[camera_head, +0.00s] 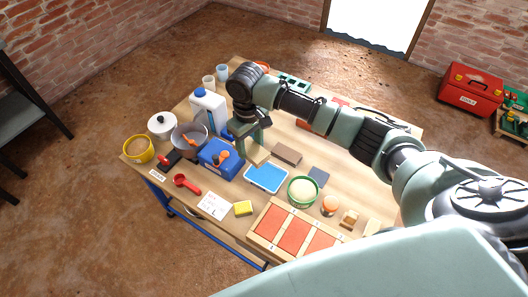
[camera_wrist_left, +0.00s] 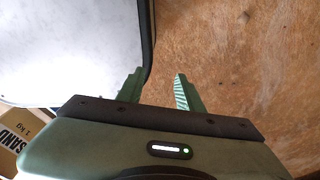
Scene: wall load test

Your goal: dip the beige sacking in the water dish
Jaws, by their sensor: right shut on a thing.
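The water dish (camera_head: 266,178) is a shallow white-rimmed tray with blue water, near the middle of the table in the head view. My right gripper (camera_head: 255,149) points down just behind and left of the dish. It is shut on the beige sacking (camera_head: 258,157), a small pale piece largely hidden by the fingers. The sacking appears close to the dish's back edge; I cannot tell its exact height. My left gripper (camera_wrist_left: 158,92) shows in the left wrist view, its two green fingers apart with nothing between them.
A blue box (camera_head: 221,160) stands left of the dish, and a brown block (camera_head: 287,154) behind it. A green bowl (camera_head: 303,191) is to the right. A yellow sponge (camera_head: 243,208) and a tray with red panels (camera_head: 293,235) lie in front.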

